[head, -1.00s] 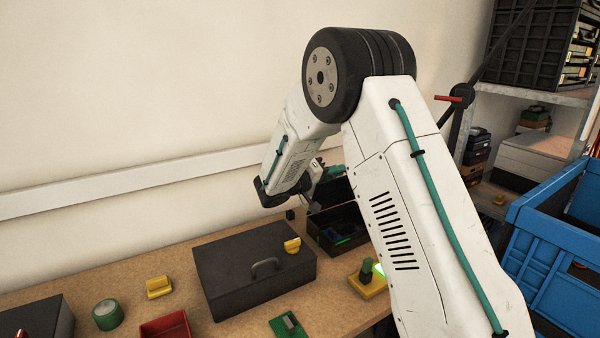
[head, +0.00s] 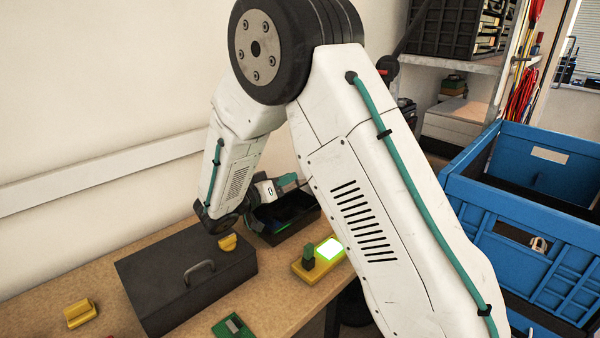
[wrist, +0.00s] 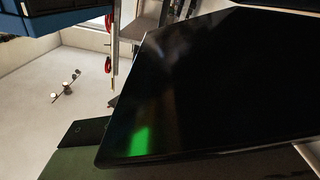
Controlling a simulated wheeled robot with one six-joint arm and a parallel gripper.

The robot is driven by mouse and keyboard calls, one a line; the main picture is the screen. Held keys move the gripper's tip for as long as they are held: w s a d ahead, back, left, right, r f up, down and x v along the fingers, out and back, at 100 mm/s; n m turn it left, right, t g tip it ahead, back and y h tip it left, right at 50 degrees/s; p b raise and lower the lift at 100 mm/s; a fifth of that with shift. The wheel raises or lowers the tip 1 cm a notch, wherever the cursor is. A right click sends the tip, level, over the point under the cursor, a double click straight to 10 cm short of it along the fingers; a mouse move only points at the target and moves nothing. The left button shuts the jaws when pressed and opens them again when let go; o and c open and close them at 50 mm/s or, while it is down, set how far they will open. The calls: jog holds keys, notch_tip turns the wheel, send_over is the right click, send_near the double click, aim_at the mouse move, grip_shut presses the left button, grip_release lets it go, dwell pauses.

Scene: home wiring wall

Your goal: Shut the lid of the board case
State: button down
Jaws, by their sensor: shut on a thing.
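The board case (head: 268,238) is a dark open box on the bench, with blue and green things inside. My gripper (head: 288,181) is at the back of the case, partly hidden by my own arm. It is shut on the lid, which is mostly hidden in the head view. In the wrist view a large glossy black panel (wrist: 220,85), which looks like the lid, fills much of the picture close up and shows a green reflection. The fingertips are not clear in either view.
A closed dark case with a handle (head: 165,285) stands left of the board case. A yellow device with a lit screen (head: 312,262) sits at the bench edge. A green piece (head: 232,327) and yellow block (head: 80,313) lie nearby. A blue crate (head: 510,190) is at right.

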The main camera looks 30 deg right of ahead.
dwell(0.4)
jog(key=c, duration=1.5)
grip_release()
jog(key=shift+a, duration=0.1)
jog(key=shift+r, duration=0.1)
jog(key=r, duration=0.3)
jog(key=shift+s+r, duration=0.25)
jog(key=s, duration=1)
jog(key=s+a+r, duration=0.1)
jog(key=s, duration=0.4)
jog(key=shift+s+r, duration=0.1)
jog(key=shift+s, duration=0.1)
